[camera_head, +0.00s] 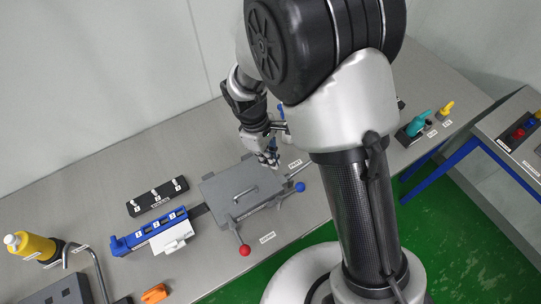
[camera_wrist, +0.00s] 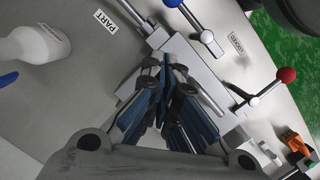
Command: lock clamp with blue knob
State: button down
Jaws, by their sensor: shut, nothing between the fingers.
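The blue knob (camera_head: 300,186) tips a clamp lever at the right front of a grey plate fixture (camera_head: 225,184). In the wrist view the blue knob (camera_wrist: 172,3) is at the top edge, its lever running down to a white pivot. A second lever with a red knob (camera_head: 245,250) sticks out from the fixture's front; the red knob (camera_wrist: 286,74) is at the right in the wrist view. My gripper (camera_head: 271,162) is shut and empty, pointing down near the fixture's back right corner, apart from both knobs. Its fingers (camera_wrist: 166,72) show over the grey plate.
A LOCKED label (camera_head: 267,238) lies in front of the fixture and a PART label (camera_head: 295,163) to its right. A blue slotted unit (camera_head: 150,232) and a black strip (camera_head: 158,197) stand to the left. A white bottle (camera_wrist: 38,43) stands at left in the wrist view.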

aim_at(286, 196)
jog(key=b+x, duration=0.1)
jog(key=x, duration=0.5)
jog(key=shift+f, duration=0.1)
jog(key=shift+s+d+f+b, duration=0.1)
jog(key=shift+s+d, duration=0.15)
jog(key=shift+d, duration=0.35)
jog(key=shift+s+d+b, duration=0.1)
jog(key=shift+s+d, duration=0.1)
jog(key=shift+d, duration=0.4)
jog(key=shift+s+d+f+b, duration=0.1)
jog(key=shift+s+d, duration=0.15)
jog(key=shift+d, duration=0.35)
